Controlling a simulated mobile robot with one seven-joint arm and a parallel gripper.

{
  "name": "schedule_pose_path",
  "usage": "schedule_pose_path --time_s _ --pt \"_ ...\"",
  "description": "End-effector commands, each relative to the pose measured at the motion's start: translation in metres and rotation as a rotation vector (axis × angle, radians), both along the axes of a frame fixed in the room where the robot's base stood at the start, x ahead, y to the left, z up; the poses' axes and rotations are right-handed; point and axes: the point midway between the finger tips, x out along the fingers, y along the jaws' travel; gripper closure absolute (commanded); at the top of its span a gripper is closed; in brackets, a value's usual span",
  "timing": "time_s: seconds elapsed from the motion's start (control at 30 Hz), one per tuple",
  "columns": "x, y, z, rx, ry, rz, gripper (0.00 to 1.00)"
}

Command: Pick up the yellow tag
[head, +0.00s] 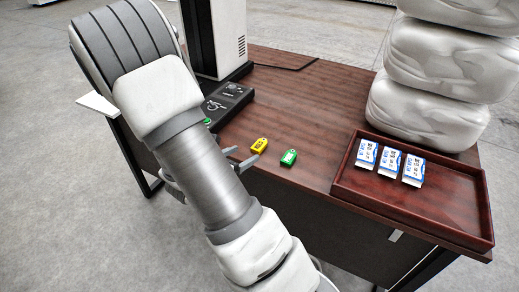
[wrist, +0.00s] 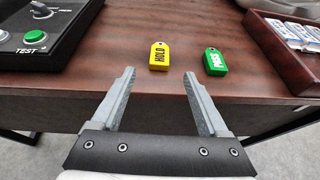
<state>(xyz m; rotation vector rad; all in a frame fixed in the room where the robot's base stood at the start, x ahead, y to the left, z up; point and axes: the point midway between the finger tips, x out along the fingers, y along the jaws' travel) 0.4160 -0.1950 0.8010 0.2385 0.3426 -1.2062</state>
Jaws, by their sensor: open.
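The yellow tag (head: 259,146) lies on the brown wooden table, near its front edge. In the wrist view the yellow tag (wrist: 159,56) reads HOLD and lies beyond my fingertips, about midway between them sideways. My gripper (wrist: 160,75) is open and empty, its two grey fingers pointing toward the tag over the table's front edge. In the head view my arm hides most of the gripper; a fingertip (head: 245,163) shows just short of the tag.
A green tag (head: 289,157), reading PASS in the wrist view (wrist: 215,62), lies right of the yellow one. A wooden tray (head: 440,208) with white-blue boxes (head: 389,161) stands farther right. A black test panel (wrist: 45,40) with a green button is at left. White wrapped bundles (head: 430,110) stand behind.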

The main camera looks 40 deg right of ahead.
Motion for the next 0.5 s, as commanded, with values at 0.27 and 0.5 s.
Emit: schedule_pose_path --time_s 0.27,0.5 --pt "0.008 -0.021 -0.01 0.0 -0.001 -0.002 0.22" --pt "0.018 -0.051 -0.025 0.0 -0.001 -0.004 0.22"
